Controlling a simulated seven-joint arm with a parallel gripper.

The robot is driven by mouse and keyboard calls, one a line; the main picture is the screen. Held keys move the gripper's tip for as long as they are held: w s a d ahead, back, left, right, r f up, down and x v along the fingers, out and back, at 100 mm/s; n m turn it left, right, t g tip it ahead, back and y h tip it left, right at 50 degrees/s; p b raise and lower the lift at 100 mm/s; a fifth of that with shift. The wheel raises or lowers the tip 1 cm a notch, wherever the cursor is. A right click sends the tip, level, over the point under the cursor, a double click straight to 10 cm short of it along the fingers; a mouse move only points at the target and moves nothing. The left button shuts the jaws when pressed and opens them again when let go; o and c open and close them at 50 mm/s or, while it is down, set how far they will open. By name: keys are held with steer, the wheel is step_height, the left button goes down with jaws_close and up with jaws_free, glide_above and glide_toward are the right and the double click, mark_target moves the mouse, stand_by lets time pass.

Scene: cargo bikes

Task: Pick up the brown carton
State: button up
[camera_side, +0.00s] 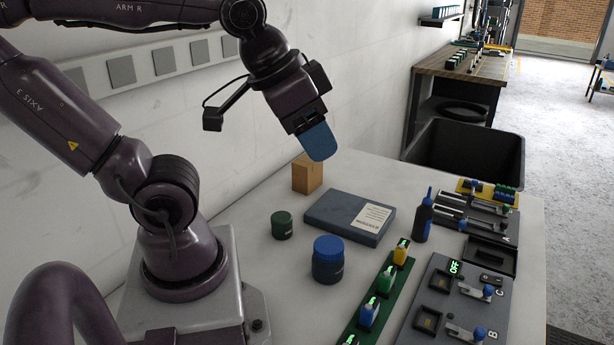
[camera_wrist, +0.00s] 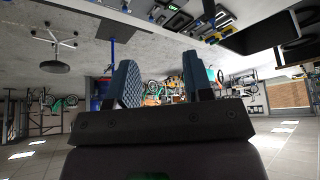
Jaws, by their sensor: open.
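The brown carton (camera_side: 307,175) is a small upright box on the white table, near the wall, in the side view. My gripper (camera_side: 318,143) is above the table, higher than the carton and apart from it, with its blue fingers tilted down to the right. In the wrist view my gripper (camera_wrist: 160,85) shows two blue fingers spread apart with nothing between them. The carton does not show in the wrist view, which looks out across the room.
A flat grey box (camera_side: 335,210) with a label lies beside the carton. A green jar (camera_side: 282,226), a blue-lidded jar (camera_side: 328,262) and a dark blue bottle (camera_side: 423,220) stand nearby. Switch panels (camera_side: 455,300) fill the table's right side. A black bin (camera_side: 465,150) stands beyond.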

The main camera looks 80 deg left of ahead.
steer(key=o, duration=0.8)
steer(key=a+f+n+g+y, duration=0.2)
steer(key=a+f+n, duration=0.2)
steer(key=a+f, duration=0.75)
steer(key=a+f+n+g+y, duration=0.2)
steer(key=a+f+n, duration=0.3)
steer(key=a+f, duration=0.7)
steer(key=t+y, duration=0.5)
steer(key=t, duration=0.2)
glide_toward(306, 160)
steer(key=x, duration=0.9)
steer(key=shift+w+a+f, duration=0.15)
steer(key=shift+w+f, duration=0.1)
steer(key=shift+w, duration=0.05)
